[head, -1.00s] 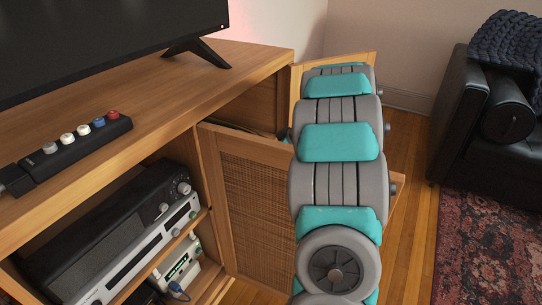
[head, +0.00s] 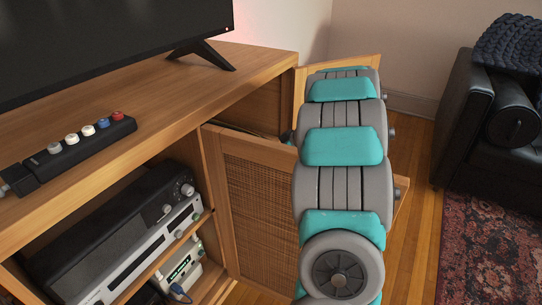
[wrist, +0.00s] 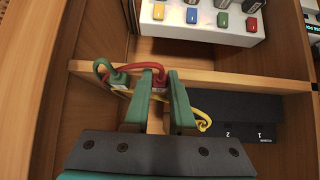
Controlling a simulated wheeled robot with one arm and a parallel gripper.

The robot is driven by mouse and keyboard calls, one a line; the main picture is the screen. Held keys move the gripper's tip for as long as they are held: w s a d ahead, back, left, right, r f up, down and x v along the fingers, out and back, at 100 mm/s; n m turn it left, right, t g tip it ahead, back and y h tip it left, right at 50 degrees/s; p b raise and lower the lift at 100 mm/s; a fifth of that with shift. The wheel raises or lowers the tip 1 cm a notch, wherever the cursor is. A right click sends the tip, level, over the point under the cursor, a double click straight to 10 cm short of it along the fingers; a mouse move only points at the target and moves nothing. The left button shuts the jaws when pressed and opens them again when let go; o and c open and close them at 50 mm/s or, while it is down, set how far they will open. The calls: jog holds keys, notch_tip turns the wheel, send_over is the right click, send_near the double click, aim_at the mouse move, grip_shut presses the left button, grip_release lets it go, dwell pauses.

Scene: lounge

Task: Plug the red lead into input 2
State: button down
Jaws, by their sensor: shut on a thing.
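The red lead (wrist: 130,67) shows in the wrist view as a short red cable arching between a wooden shelf edge and my gripper. My gripper (wrist: 161,78) has its two green fingers on either side of the red lead's end and is shut on it. The dark box with labels 1 and 2 (wrist: 262,108) lies to the right of the fingers, apart from them; its sockets are not clear. In the head view my arm hides the gripper and the lead.
A green lead (wrist: 101,66) hangs at the left of the shelf edge (wrist: 225,80). A yellow lead (wrist: 203,122) curls beside the right finger. A white box with coloured marks (wrist: 207,32) stands beyond. The cabinet's open rattan door (head: 255,195) is beside my arm.

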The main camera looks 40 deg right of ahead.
jog(key=shift+s+d, duration=0.1)
jog(key=shift+s, duration=0.05)
jog(key=shift+s+d+r+b, duration=0.2)
jog(key=shift+s+d+b, duration=0.1)
jog(key=shift+s+b, duration=0.3)
jog(key=shift+s+d+r+b, duration=0.25)
jog(key=shift+s+b, duration=0.1)
jog(key=shift+s, duration=0.5)
jog(key=shift+s+d+r+b, duration=0.15)
jog(key=shift+s+d+b, duration=0.15)
jog(key=shift+s+b, duration=0.3)
jog(key=shift+s, duration=0.15)
